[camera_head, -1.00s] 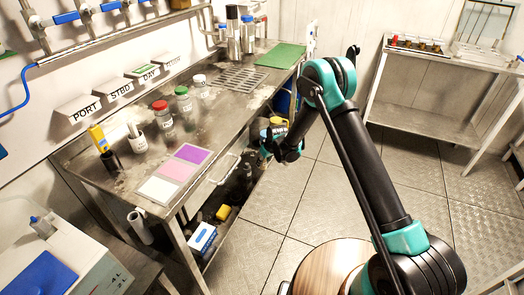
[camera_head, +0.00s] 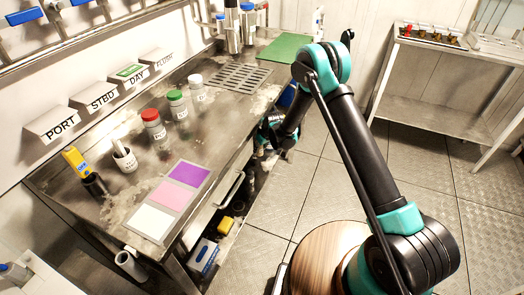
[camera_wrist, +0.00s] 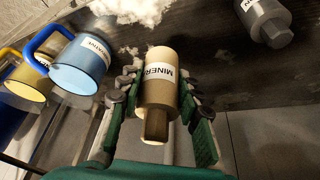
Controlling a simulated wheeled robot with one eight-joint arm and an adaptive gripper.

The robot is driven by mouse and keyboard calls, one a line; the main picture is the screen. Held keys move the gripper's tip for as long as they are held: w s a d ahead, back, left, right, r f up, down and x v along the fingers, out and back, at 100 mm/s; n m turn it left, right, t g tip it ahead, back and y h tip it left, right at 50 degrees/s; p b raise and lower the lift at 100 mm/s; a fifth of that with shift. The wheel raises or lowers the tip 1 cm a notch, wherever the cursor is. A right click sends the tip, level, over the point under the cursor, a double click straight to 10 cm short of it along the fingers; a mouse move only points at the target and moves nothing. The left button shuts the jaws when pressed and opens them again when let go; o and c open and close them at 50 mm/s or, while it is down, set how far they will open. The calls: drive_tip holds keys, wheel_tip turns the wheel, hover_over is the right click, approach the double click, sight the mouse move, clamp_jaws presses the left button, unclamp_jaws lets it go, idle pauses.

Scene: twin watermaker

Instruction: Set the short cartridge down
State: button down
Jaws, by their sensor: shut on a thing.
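The cartridge (camera_wrist: 160,88), a short tan cylinder with a white label reading "MINER…" and a narrower dark stub, is between the fingers of my gripper (camera_wrist: 158,78) in the wrist view. My gripper is shut on it. In the head view my gripper (camera_head: 272,136) is low beside the front edge of the steel bench (camera_head: 130,215), and the cartridge cannot be made out there. A grey cartridge (camera_wrist: 264,20) lies on a dark surface at the top right of the wrist view, apart from my fingers.
Left of my gripper in the wrist view are a blue mug (camera_wrist: 78,66) and a yellow mug (camera_wrist: 25,85). The bench bears jars (camera_head: 153,125), coloured squares (camera_head: 170,195), a slotted plate (camera_head: 238,77) and a green mat (camera_head: 285,47). Tiled floor (camera_head: 335,180) is open to the right.

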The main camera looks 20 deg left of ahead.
wheel_tip(320, 180, down, 9)
drive_tip(key=shift+f, duration=0.1)
drive_tip(key=c, duration=1)
unclamp_jaws()
drive_tip(key=shift+c, duration=0.2)
drive_tip(key=v, duration=1.2)
drive_tip(key=s+d+r+m+t+h, duration=0.1)
drive_tip(key=d+r+m, duration=0.2)
drive_tip(key=d+r, duration=0.9)
drive_tip(key=s+d+r+m, duration=0.2)
drive_tip(key=d+r, duration=0.7)
drive_tip(key=d, duration=0.5)
drive_tip(key=s+d+r+m+h, duration=0.2)
drive_tip(key=s+d+r+m, duration=0.2)
drive_tip(key=s+d, duration=1.7)
drive_tip(key=shift+s+m+t+h, duration=0.3)
drive_tip(key=shift+s+m+t, duration=0.1)
drive_tip(key=shift+s+m, duration=0.6)
